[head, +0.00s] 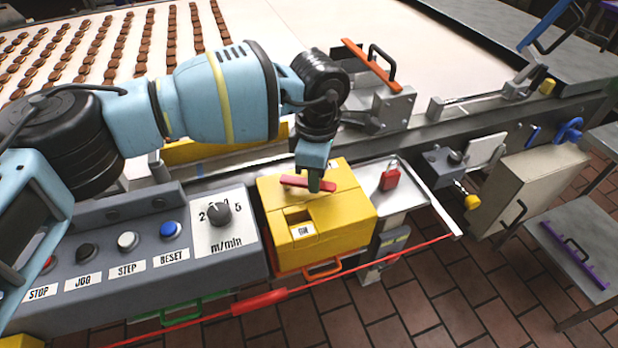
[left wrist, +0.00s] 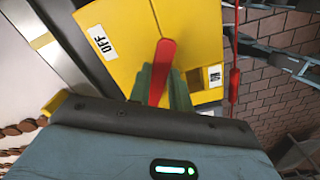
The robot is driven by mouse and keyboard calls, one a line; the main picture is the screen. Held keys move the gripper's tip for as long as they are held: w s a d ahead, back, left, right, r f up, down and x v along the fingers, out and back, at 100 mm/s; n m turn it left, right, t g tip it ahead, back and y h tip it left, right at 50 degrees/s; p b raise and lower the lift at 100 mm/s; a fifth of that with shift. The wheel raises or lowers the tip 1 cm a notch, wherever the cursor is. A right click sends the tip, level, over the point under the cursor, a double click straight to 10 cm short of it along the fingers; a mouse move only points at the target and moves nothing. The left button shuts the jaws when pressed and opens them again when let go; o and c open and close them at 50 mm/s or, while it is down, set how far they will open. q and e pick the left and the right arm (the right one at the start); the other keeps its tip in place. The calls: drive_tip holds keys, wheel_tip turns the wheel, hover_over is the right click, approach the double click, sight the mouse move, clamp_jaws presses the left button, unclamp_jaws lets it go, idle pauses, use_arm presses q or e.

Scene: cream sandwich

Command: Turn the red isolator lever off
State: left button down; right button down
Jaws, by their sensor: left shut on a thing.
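The red isolator lever (head: 294,181) sits on top of the yellow isolator box (head: 345,210). In the left wrist view the lever (left wrist: 166,52) stands between the two green fingers of my left gripper (left wrist: 160,90), and the gripper is shut on it. In the head view my left gripper (head: 314,182) comes down onto the lever from above, hiding part of it. My right gripper is in neither view.
A grey control panel (head: 130,250) with buttons and a speed knob (head: 219,213) stands left of the box. A red padlock-like tag (head: 389,176) lies to its right. A red pull cord (head: 260,300) runs in front. Cookies lie on the belt (head: 130,45) behind.

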use_arm(q)
drive_tip(key=shift+w+d+r+n, duration=0.1)
drive_tip(key=shift+w+n, duration=0.4)
drive_tip(key=shift+n, duration=0.5)
drive_tip(key=shift+w+n, duration=0.4)
drive_tip(key=shift+n, duration=0.4)
drive_tip(key=shift+w+n+p, duration=0.45)
drive_tip(key=shift+w+n, duration=0.3)
drive_tip(key=shift+n, duration=0.65)
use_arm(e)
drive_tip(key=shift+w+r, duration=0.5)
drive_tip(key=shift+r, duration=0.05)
use_arm(q)
drive_tip(key=shift+a, duration=0.2)
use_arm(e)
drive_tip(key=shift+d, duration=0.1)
use_arm(q)
drive_tip(key=c, duration=1.3)
unclamp_jaws()
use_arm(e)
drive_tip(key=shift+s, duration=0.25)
use_arm(q)
drive_tip(key=shift+r, duration=3.85)
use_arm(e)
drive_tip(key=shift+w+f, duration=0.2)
